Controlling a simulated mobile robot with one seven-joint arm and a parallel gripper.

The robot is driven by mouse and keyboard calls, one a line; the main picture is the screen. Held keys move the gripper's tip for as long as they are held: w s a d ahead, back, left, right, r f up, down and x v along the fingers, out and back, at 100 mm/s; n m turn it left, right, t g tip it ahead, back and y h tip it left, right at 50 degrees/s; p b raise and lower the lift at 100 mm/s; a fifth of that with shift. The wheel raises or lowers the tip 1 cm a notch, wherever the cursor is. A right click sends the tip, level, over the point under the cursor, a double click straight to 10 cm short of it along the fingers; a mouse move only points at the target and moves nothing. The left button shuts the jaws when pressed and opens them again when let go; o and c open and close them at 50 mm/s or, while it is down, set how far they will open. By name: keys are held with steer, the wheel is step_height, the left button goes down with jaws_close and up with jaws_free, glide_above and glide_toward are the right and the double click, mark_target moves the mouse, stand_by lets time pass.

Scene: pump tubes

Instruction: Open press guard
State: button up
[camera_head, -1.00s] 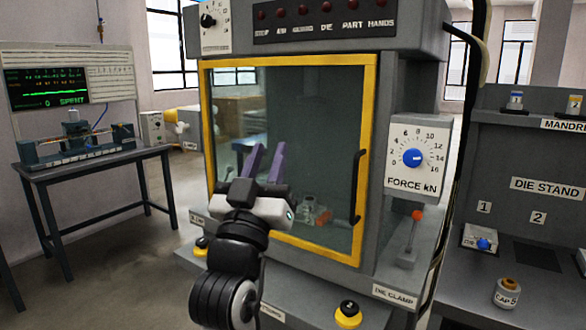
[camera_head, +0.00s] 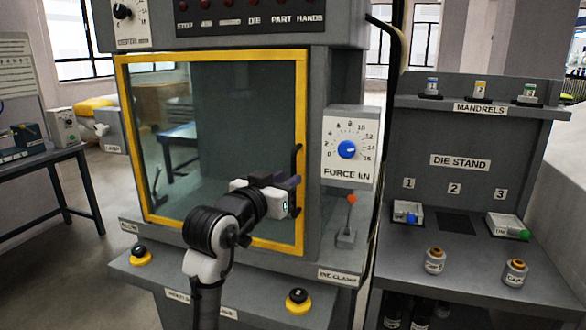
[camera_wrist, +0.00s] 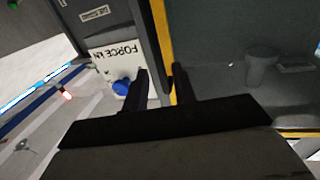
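The press guard (camera_head: 300,110) is a clear panel in a yellow frame on the front of the grey press. It appears closed, flush with the press front. Its black upright handle (camera_head: 297,160) is on the right side of the frame. My gripper (camera_head: 291,183) is at the lower part of the handle, partly hiding it. In the wrist view, the two dark fingers of my gripper (camera_wrist: 161,80) are apart, with the yellow frame edge showing between and behind them. I cannot tell whether the handle lies between the fingers.
The force dial panel (camera_head: 348,145) and a red-knobbed lever (camera_head: 347,222) are just right of the guard. Yellow-based buttons (camera_head: 298,301) sit on the front ledge. The die stand (camera_head: 460,162) with dies and caps stands at the right. Open floor lies at the left.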

mark_target(292, 175)
steer(key=shift+p+x, duration=0.4)
steer(key=shift+x, duration=1.75)
steer(key=shift+c, duration=0.4)
jaws_close()
